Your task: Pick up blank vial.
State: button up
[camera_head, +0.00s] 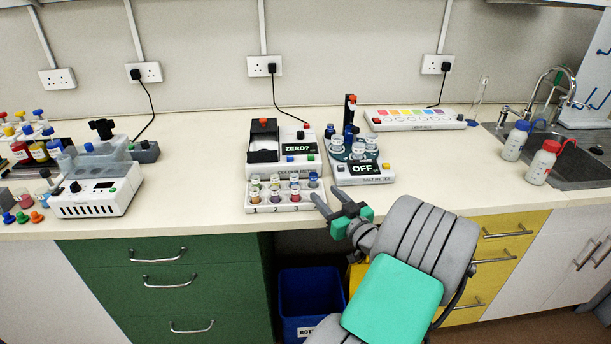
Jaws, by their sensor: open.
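A white vial rack (260,209) numbered 1, 2, 3 stands near the front edge of the bench, left of centre. It holds several small capped vials in rows. One vial at its back right has a blue-grey cap (313,178). I cannot read any label that marks the blank vial, so I cannot tell which one it is. My gripper (329,200) is open and empty at the right end of the rack. Its fingers point up and left towards the rack's right side. I cannot tell whether they touch it.
A "ZERO?" meter (303,160) stands behind the rack, and an "OFF" meter (375,176) behind my gripper. A white device (95,200) and coloured bottles (38,150) are at left. Two wash bottles (541,164) stand by the sink. Bench between the left device and the rack is clear.

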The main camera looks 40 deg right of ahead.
aim_at(316, 180)
jog(key=w, duration=0.2)
jog(key=w+d+p, duration=0.1)
jog(key=w, duration=0.2)
jog(key=w+d+p, duration=0.1)
jog(key=w, duration=0.1)
jog(key=shift+w+r, duration=0.1)
jog(key=shift+w, duration=0.05)
grip_shut()
dwell(0.3)
